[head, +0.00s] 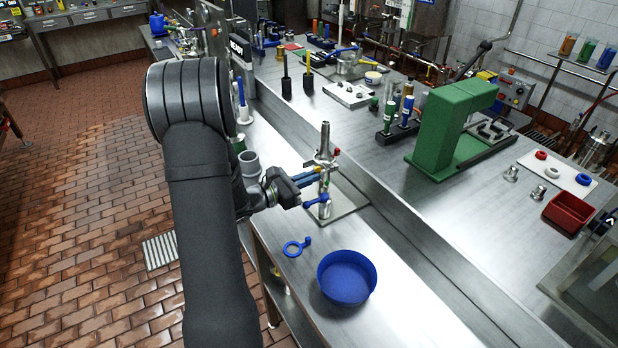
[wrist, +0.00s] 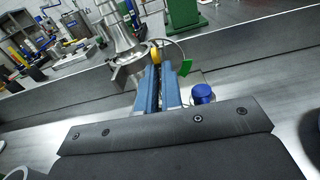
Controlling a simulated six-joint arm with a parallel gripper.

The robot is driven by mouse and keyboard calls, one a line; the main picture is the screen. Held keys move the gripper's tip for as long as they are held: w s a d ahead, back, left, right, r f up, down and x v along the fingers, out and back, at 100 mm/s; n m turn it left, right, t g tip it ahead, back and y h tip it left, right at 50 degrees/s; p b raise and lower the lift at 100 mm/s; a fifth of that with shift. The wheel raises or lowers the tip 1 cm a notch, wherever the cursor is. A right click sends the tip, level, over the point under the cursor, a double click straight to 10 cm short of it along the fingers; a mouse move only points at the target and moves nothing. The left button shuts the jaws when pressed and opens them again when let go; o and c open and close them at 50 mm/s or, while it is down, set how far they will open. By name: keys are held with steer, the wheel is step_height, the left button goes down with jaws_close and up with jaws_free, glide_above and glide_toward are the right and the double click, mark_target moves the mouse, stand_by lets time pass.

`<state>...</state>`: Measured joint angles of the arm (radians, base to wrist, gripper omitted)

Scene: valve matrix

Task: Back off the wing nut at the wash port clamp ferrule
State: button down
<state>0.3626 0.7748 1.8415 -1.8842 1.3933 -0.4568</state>
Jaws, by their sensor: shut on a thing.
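The wash port is an upright steel fitting (head: 325,142) with a clamp ferrule on the steel bench; its clamp (wrist: 130,70) shows in the wrist view. A small yellow part, which I take for the wing nut (wrist: 155,52), sits at the right side of the clamp. My gripper (head: 317,174) reaches in from the left. In the wrist view its blue fingers (wrist: 161,72) are nearly together, with their tips at the yellow part. They are shut on it and hide most of it. A green tag (wrist: 185,67) hangs on a thin loop beside the tips.
A blue-topped fitting (wrist: 203,93) stands close to the right of my fingers. A blue bowl (head: 347,277) and a blue ring with a tab (head: 296,247) lie on the bench nearer the camera. A raised bench with a green stand (head: 450,130) is behind.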

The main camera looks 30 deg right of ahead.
steer(key=c, duration=1.6)
jaws_free()
steer(key=shift+a, duration=0.1)
steer(key=a, duration=1.7)
steer(key=d, duration=1.7)
steer(key=shift+d, duration=0.15)
